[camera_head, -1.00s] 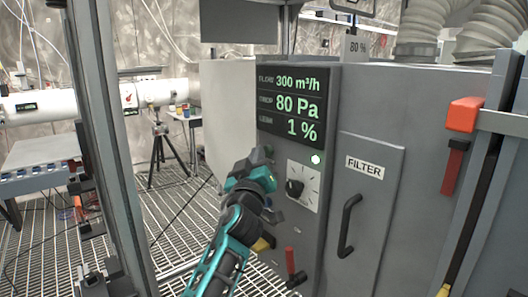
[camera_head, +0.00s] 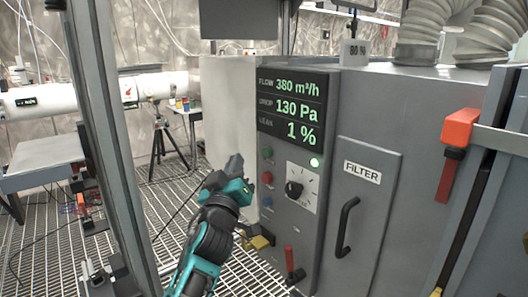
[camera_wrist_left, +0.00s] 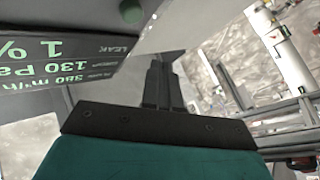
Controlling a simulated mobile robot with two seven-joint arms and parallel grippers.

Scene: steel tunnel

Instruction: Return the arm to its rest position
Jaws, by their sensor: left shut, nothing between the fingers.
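My left gripper (camera_head: 234,166) is shut and empty. It is raised in front of the grey filter cabinet (camera_head: 372,125), to the left of its control panel. A gap shows between it and the knob (camera_head: 294,189) on the white dial plate. In the left wrist view its fingers (camera_wrist_left: 158,72) are together, with the display upside down at the left. The display (camera_head: 290,110) reads flow 380 m³/h, drop 130 Pa, leak 1 %. My right gripper is in neither view.
Green (camera_head: 267,153), red (camera_head: 267,178) and blue (camera_head: 267,202) buttons line the panel's left edge. The filter door handle (camera_head: 347,226) and a red-handled lever (camera_head: 290,262) project from the cabinet. A grey post (camera_head: 103,140) stands at left. Open grating floor (camera_head: 165,210) lies between.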

